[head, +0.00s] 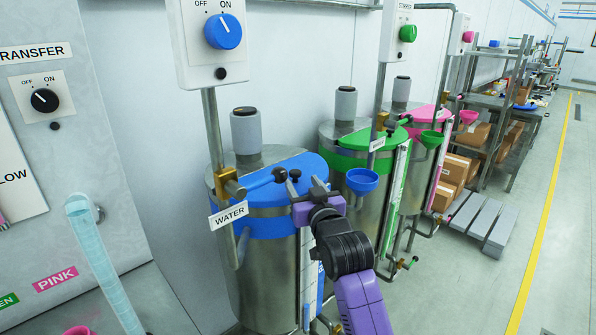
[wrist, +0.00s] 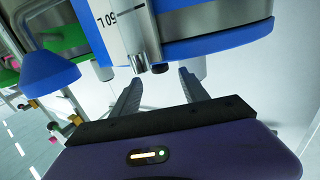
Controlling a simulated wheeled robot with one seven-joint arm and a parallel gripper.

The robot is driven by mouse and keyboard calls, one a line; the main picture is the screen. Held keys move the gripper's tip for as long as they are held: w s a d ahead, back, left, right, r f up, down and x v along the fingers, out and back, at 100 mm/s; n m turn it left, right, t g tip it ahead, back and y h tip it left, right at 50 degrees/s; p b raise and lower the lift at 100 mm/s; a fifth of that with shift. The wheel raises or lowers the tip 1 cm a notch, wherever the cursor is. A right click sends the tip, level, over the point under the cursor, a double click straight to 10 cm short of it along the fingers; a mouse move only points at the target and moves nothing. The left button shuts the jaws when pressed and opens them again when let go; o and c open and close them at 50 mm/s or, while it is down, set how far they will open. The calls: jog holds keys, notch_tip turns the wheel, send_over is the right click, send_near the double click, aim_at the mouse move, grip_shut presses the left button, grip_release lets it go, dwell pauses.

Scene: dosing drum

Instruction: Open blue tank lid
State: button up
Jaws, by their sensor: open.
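The blue tank (head: 262,270) is a steel drum with a blue band and a "WATER" label in the head view. Its blue lid (head: 290,165) lies flat over the front part of the top and looks closed. A dark bar with a round end (head: 279,175) reaches over the lid. My gripper (head: 306,188) is at the lid's front right edge, fingers pointing toward the tank. In the wrist view my gripper (wrist: 160,76) is open. A dark-tipped grey post (wrist: 159,66) on the tank shows between or just beyond the fingertips; contact cannot be told.
A blue funnel (head: 362,181) sticks out right of my gripper. Green (head: 350,140) and pink (head: 415,118) tanks stand behind. A switch box with a blue knob (head: 223,31) is above on a post. Open floor (head: 500,260) lies to the right.

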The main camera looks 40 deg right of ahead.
aim_at(297, 175)
jog(key=shift+p+x, duration=0.3)
jog(key=shift+x, duration=3.25)
grip_shut()
